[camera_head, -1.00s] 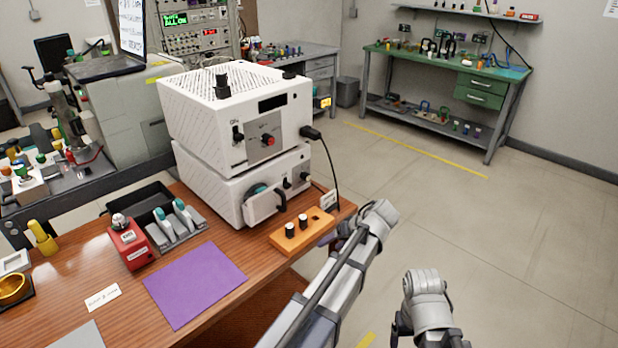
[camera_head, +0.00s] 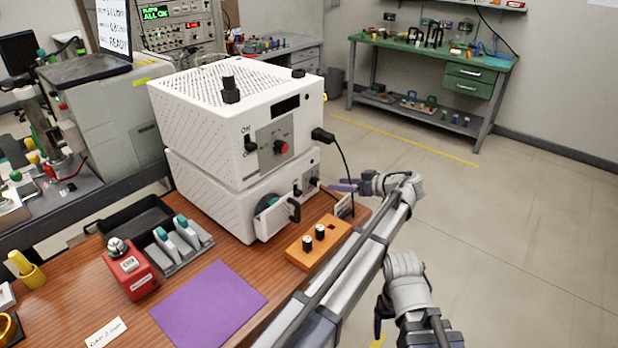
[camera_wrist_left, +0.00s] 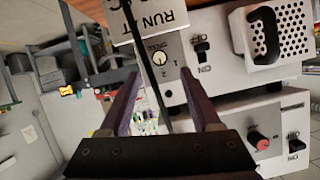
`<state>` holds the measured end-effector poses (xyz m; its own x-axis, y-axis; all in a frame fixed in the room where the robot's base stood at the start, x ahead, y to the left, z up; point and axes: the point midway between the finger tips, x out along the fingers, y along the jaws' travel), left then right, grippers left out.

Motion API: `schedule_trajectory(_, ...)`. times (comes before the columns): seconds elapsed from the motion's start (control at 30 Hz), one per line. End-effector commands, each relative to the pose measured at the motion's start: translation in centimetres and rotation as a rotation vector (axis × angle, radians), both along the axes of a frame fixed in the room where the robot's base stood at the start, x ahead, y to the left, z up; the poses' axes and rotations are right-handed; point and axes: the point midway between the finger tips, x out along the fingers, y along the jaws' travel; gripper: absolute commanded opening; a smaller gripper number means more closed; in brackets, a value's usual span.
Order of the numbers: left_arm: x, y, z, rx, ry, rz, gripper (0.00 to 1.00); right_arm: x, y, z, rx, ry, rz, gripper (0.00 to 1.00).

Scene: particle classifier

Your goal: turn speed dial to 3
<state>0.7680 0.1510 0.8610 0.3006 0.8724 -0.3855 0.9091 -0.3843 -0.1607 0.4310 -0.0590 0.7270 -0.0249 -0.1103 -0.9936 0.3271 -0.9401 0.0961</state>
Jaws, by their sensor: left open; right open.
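The speed dial (camera_wrist_left: 159,58) is a small pale round knob on a grey panel, with a "SPEED" label and numbers around it, in the left wrist view. Its pointer setting is too small to read surely. In the head view the dial (camera_head: 314,181) is a small dark spot on the front of the lower white machine (camera_head: 215,200). My left gripper (camera_head: 345,187) is open and empty in front of that panel. In the left wrist view its purple fingers (camera_wrist_left: 160,75) stand either side of the dial, apart from it. My right arm shows at bottom right, but its fingers do not.
A black cable (camera_head: 349,168) hangs close to my left gripper. A "RUN AT" card (camera_wrist_left: 160,18) stands beside the dial. A switch (camera_wrist_left: 201,57) and handle (camera_wrist_left: 265,35) are also nearby. An orange block (camera_head: 318,246) with two black knobs sits on the table below.

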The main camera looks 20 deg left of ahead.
Motion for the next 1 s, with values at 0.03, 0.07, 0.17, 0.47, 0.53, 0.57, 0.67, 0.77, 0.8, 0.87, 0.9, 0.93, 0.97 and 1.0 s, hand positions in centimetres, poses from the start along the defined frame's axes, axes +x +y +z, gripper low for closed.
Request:
schedule_trajectory(0.03, 0.1, -0.1, 0.1, 0.002, -0.004, 0.000, 0.64, 0.0, 0.0, 0.0, 0.000, 0.000, 0.000, 0.81)
schedule_trajectory(0.07, 0.1, -0.1, 0.1, 0.003, -0.006, 0.000, 0.64, 0.0, 0.0, 0.0, 0.000, 0.000, 0.000, 0.81)
schedule_trajectory(0.17, 0.2, -0.2, 0.2, 0.004, -0.009, 0.002, 0.64, 0.0, 0.0, 0.0, 0.000, 0.000, 0.000, 0.81)
schedule_trajectory(0.47, 0.7, 1.5, -0.8, 0.004, -0.008, 0.005, 0.64, 0.0, 0.0, -1.0, 0.000, 0.000, 0.000, 0.81)
schedule_trajectory(0.53, 1.0, 2.5, -1.3, 0.004, -0.008, 0.004, 0.64, 0.0, 0.0, -1.4, 0.000, 0.000, 0.000, 0.81)
schedule_trajectory(0.57, 1.2, 2.9, -1.5, 0.004, -0.008, 0.004, 0.64, 0.0, 0.0, -1.6, 0.000, 0.000, 0.000, 0.81)
schedule_trajectory(0.67, 1.6, 4.2, -2.0, 0.004, -0.008, 0.004, 0.64, 0.0, 0.0, -2.2, 0.000, 0.000, 0.000, 0.81)
schedule_trajectory(0.77, 2.0, 5.4, -2.5, 0.004, -0.008, 0.004, 0.64, 0.0, 0.0, -2.6, 0.000, 0.000, 0.000, 0.81)
schedule_trajectory(0.8, 2.1, 5.7, -2.6, 0.004, -0.008, 0.004, 0.64, 0.0, 0.0, -2.7, 0.000, 0.000, 0.000, 0.81)
schedule_trajectory(0.87, 2.3, 6.1, -2.7, 0.004, -0.008, 0.003, 0.64, 0.0, 0.0, -2.9, 0.000, 0.000, 0.000, 0.81)
schedule_trajectory(0.9, 2.4, 6.3, -2.8, 0.003, -0.008, 0.002, 0.64, 0.0, 0.0, -2.9, 0.000, 0.000, 0.000, 0.81)
schedule_trajectory(0.93, 2.4, 6.5, -2.8, 0.003, -0.008, 0.002, 0.64, 0.0, 0.0, -2.9, 0.000, 0.000, 0.000, 0.81)
schedule_trajectory(0.97, 2.5, 6.6, -2.8, 0.004, -0.008, 0.001, 0.64, 0.0, 0.0, -3.0, 0.000, 0.000, 0.000, 0.81)
schedule_trajectory(1.0, 2.5, 6.7, -2.9, 0.004, -0.008, 0.001, 0.64, 0.0, 0.0, -3.0, 0.000, 0.000, 0.000, 0.81)
